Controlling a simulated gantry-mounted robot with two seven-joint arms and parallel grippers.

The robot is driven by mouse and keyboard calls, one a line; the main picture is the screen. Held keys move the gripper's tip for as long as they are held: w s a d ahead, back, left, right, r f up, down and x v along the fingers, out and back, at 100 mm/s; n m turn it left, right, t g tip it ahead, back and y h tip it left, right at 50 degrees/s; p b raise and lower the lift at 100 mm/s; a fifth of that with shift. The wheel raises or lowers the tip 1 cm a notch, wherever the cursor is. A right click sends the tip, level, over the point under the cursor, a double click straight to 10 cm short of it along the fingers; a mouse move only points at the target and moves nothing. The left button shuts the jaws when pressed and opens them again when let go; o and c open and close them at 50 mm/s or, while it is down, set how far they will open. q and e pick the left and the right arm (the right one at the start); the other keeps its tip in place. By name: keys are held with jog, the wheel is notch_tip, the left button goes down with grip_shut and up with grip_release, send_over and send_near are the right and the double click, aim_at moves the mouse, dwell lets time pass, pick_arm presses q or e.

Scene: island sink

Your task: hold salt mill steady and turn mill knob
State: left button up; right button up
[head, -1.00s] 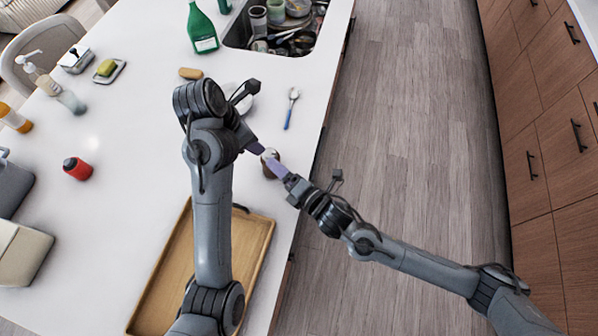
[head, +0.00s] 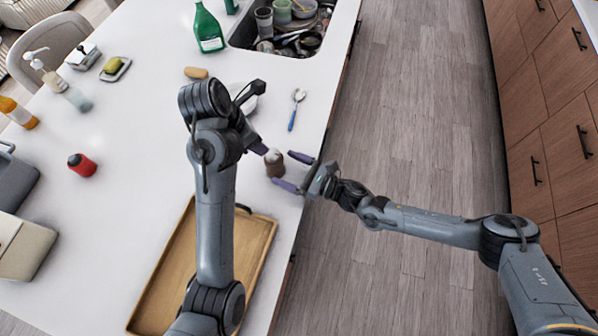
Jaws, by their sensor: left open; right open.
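The salt mill (head: 275,167) stands upright on the white island top near its right edge. It has a brown body and a pale knob (head: 272,155) on top. My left gripper (head: 262,147) is just behind and left of the knob; its fingers are partly hidden by its own wrist, and I cannot tell whether they touch the mill.
A wooden tray (head: 262,240) lies below the mill, partly under my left arm. A sink (head: 240,36) full of dishes is at the top.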

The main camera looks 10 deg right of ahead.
aim_at(268, 161)
jog(key=shift+x, duration=3.4)
